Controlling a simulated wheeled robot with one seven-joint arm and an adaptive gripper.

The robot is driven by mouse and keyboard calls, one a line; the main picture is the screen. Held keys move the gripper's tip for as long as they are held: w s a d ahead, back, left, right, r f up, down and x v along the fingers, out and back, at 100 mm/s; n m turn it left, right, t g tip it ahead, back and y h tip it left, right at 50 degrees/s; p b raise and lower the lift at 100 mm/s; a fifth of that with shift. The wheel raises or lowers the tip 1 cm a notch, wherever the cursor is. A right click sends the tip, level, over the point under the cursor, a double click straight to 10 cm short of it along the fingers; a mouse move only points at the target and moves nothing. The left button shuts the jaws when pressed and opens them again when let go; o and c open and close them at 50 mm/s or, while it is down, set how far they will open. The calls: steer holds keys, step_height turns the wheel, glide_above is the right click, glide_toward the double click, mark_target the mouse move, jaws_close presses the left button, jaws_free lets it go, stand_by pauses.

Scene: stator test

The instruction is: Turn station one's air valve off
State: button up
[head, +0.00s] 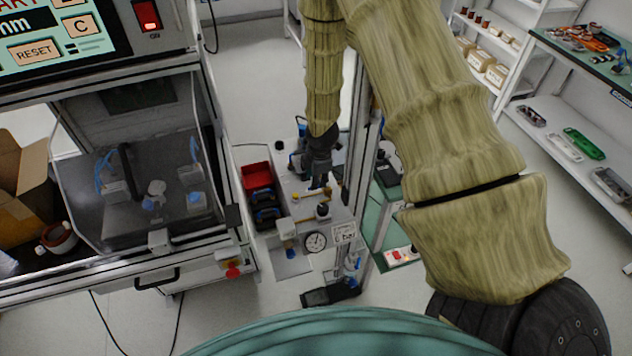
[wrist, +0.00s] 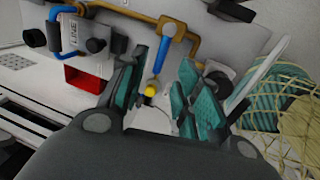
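In the wrist view, a blue lever handle (wrist: 162,54) stands on a brass-coloured pipe (wrist: 184,30) and looks like the air valve. It shows between the two teal-padded fingers of my gripper (wrist: 163,92), beyond their tips or level with them; I cannot tell the depth or any contact. The fingers are apart, and a yellow piece (wrist: 151,89) shows between them. In the head view my gripper (head: 319,178) hangs over the grey panel (head: 290,188) of the station, and it hides the lever there.
The panel carries a round pressure gauge (head: 316,242) and a sign reading bar (head: 344,233). A machine with a clear cover (head: 140,190) is further left. A metal post (head: 356,130) rises close to my arm.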

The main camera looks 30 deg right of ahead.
step_height(320, 180, up, 7)
steer(key=s, duration=0.1)
steer(key=shift+s+a+r, duration=0.15)
steer(key=shift+s, duration=0.1)
stand_by(0.7)
